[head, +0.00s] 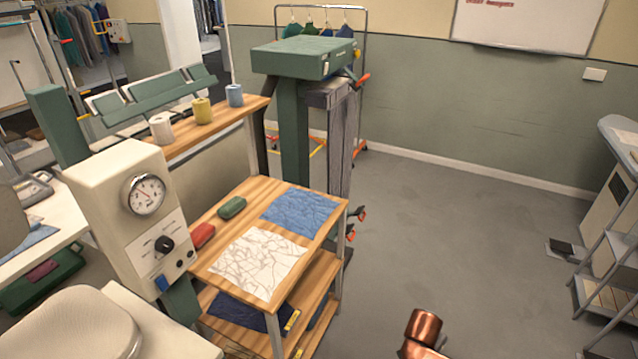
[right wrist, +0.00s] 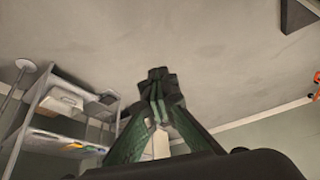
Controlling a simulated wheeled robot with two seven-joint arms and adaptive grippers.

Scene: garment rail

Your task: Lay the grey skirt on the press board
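A long grey garment (head: 340,140), which looks like the grey skirt, hangs in narrow folds below and beside the green machine head at the back of the table. The cream padded surface (head: 75,325) at the bottom left looks like the press board; only part of it is in view, and it is bare there. My right gripper (right wrist: 157,82) shows in the right wrist view with its fingertips together and nothing seen in them. It points at bare floor or wall, away from the garment. My left gripper is in neither view.
A wooden cart (head: 235,200) holds white and blue cloths and red and green blocks. A cream gauge box (head: 140,205) stands beside the padded surface. Thread spools sit on a shelf (head: 215,130). The grey floor (head: 460,230) at centre right is clear; metal steps (head: 610,260) stand far right.

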